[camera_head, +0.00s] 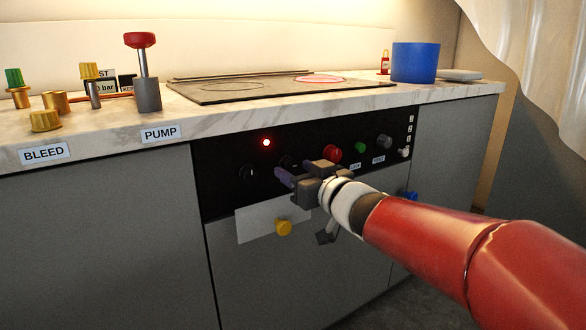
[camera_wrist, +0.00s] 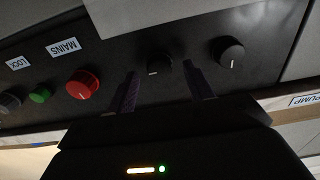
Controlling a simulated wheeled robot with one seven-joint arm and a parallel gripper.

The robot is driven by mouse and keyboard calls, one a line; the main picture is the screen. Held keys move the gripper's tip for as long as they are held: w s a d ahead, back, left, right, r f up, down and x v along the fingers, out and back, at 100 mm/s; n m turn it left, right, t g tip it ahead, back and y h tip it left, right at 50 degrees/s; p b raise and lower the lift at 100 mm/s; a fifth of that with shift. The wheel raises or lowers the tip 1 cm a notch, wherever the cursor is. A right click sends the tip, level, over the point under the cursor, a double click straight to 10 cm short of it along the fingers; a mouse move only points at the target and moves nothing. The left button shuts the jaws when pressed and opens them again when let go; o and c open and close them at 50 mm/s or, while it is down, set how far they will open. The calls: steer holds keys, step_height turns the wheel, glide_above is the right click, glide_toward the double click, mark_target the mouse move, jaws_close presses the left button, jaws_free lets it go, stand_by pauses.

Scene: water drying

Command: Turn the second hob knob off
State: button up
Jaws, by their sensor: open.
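The second hob knob (camera_wrist: 159,65) is black and round, on the black control panel, with a short white mark near its lower edge in the wrist view. In the head view it is mostly hidden behind my gripper. My gripper (camera_wrist: 160,74) is open, its two purple fingers on either side of this knob; contact cannot be told. The first hob knob (camera_wrist: 229,52) is to the right in the wrist view, its white mark near vertical; in the head view it is at the panel's left (camera_head: 248,173). The hob (camera_head: 215,94) has its right ring glowing red.
A red light (camera_head: 266,142) is lit on the panel. A large red knob (camera_wrist: 83,84) labelled MAINS and a green button (camera_wrist: 40,95) are beside the fingers. A blue pot (camera_head: 415,62) stands on the worktop.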

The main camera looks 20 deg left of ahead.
mark_target(291, 167)
steer(key=shift+x, duration=1.6)
steer(key=shift+c, duration=0.4)
steer(key=c, duration=0.9)
